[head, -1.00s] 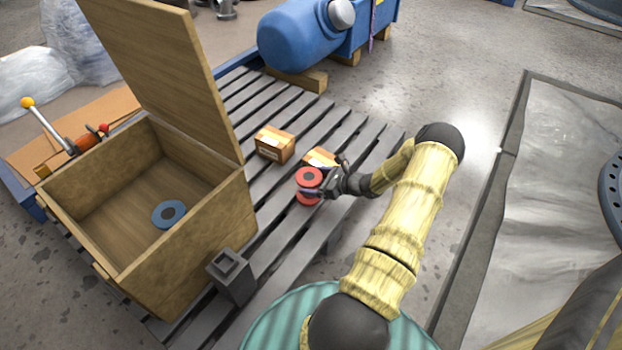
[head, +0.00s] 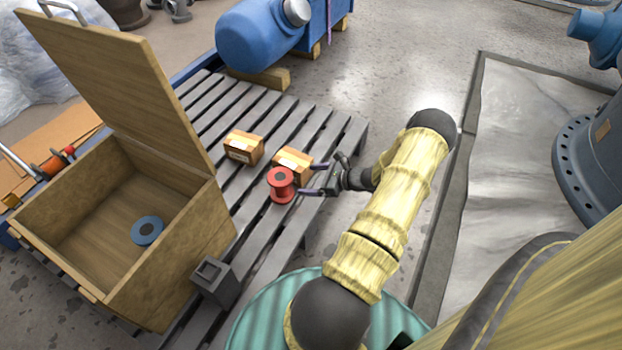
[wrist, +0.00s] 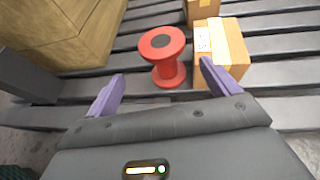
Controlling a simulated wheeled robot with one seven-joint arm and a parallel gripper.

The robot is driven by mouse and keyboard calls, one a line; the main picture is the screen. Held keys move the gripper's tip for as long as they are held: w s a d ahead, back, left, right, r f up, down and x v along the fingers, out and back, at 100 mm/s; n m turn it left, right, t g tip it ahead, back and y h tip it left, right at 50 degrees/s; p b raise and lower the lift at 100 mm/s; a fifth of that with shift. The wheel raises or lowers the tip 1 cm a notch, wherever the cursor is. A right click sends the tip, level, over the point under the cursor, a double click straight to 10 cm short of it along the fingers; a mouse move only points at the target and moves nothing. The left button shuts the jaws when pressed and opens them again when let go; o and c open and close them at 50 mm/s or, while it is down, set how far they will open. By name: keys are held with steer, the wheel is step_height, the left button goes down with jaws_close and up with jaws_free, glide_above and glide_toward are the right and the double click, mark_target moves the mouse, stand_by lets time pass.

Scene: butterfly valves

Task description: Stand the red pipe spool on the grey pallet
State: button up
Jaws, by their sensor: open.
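The red pipe spool (head: 282,185) stands upright on the slats of the grey pallet (head: 236,102), beside a small cardboard box. In the wrist view the spool (wrist: 163,56) stands just beyond my fingertips, with its dark bore facing up. My gripper (head: 314,180) is open and empty, to the right of the spool in the head view. Its two purple fingers also show in the wrist view (wrist: 161,80), spread apart, and the spool appears clear of them.
Two cardboard boxes (head: 243,147) (head: 293,163) stand close behind the spool. An open wooden crate (head: 190,245) with a blue ring (head: 147,231) inside is on the left. A grey square post (head: 213,281) stands near the crate. A blue tank (head: 262,38) lies at the back.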

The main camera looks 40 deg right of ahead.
steer(key=shift+a+r, duration=0.1)
stand_by(0.3)
steer(key=a+r+n+g+y, duration=0.1)
steer(key=a+r+n+g, duration=0.4)
steer(key=a+n, duration=0.3)
steer(key=a+r+n+g, duration=0.4)
steer(key=a+r+n, duration=0.1)
steer(key=a, duration=0.4)
steer(key=s+a+r+n+h, duration=0.3)
steer(key=s+a+r+n, duration=0.1)
steer(key=a+r+n, duration=0.3)
steer(key=s+a+r+n+h, duration=0.4)
steer(key=a+r+n, duration=0.4)
steer(key=n, duration=0.2)
steer(key=shift+s+a+r+n, duration=0.3)
steer(key=shift+s+r, duration=0.1)
steer(key=shift+s, duration=0.15)
steer(key=shift+c, duration=0.5)
